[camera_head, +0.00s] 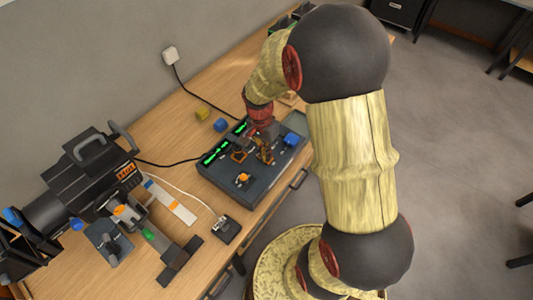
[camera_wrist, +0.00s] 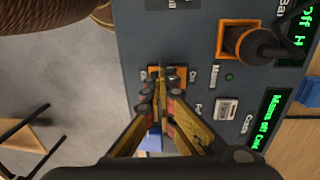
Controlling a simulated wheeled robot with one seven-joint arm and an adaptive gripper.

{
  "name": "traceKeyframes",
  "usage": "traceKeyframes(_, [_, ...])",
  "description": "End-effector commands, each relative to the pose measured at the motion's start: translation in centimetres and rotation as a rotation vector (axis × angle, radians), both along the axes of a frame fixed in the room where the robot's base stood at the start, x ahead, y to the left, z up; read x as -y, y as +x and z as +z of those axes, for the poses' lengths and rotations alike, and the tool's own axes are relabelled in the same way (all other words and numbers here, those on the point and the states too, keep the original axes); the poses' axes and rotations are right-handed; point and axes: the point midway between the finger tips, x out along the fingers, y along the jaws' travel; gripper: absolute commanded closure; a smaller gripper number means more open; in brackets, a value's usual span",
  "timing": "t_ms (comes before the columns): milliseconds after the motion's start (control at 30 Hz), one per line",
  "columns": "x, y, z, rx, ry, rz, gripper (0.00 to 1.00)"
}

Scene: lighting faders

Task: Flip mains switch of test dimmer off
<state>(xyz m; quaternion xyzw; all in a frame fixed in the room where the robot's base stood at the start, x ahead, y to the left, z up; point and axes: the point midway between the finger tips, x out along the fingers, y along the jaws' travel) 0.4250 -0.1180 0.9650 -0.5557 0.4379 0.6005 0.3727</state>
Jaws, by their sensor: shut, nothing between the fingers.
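The test dimmer (camera_head: 222,180) is a dark box on the table with lit green displays along its back edge. In the wrist view its panel (camera_wrist: 205,62) shows the mains switch (camera_wrist: 173,74), a small lever in an orange frame with on and off lettering beside it. My gripper (camera_wrist: 161,98) is shut and empty, its fingertips right at the switch. They partly hide it, and I cannot tell whether they touch it. A display (camera_wrist: 262,122) beside it seems to read "Mains off". In the head view my gripper (camera_head: 264,153) is over the dimmer.
An orange-framed dark knob (camera_wrist: 250,42) sits near the switch. A black stage lamp (camera_head: 90,180) stands left. Yellow (camera_head: 202,114) and blue (camera_head: 221,125) blocks lie behind. A small dark box (camera_head: 227,230) is in front.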

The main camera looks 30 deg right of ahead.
Motion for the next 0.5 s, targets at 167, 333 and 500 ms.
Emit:
traceKeyframes(167, [-0.1,0.0,-0.2,-0.006,0.001,0.001,1.0])
traceKeyframes(333, [-0.4,0.7,-0.1,-0.005,0.002,0.002,1.0])
traceKeyframes(500, [-0.6,1.3,0.0,-0.005,0.002,0.001,1.0])
